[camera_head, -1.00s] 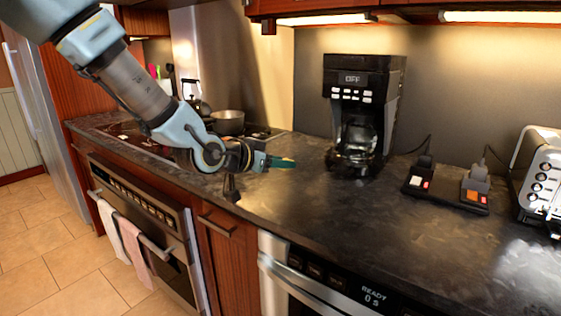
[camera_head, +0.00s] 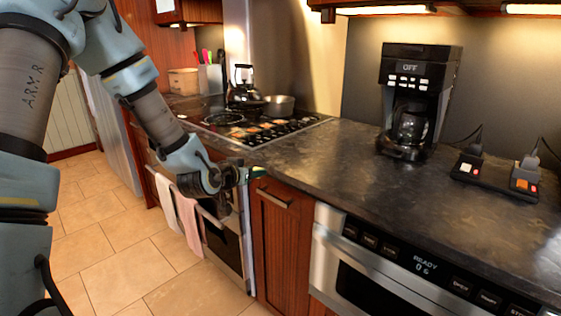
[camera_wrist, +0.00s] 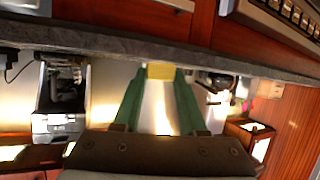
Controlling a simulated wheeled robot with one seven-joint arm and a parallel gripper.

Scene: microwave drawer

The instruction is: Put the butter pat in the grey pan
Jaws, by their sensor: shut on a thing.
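The butter pat (camera_wrist: 160,70) is a small yellow block, held between the tips of my gripper's green fingers in the wrist view. My gripper (camera_head: 258,172) is shut on it. In the head view the gripper is by the counter's front edge, between the oven and the wooden cabinet, and the butter is too small to make out clearly. The grey pan (camera_head: 279,105) stands at the back right of the stovetop (camera_head: 250,126), beyond the gripper and apart from it. The pan's inside is mostly hidden by its low viewing angle.
A black kettle (camera_head: 243,88) stands left of the pan. A coffee maker (camera_head: 416,97) and a power strip (camera_head: 495,177) are on the counter to the right. Towels (camera_head: 186,215) hang on the oven handle. The counter (camera_head: 335,155) between stove and coffee maker is clear.

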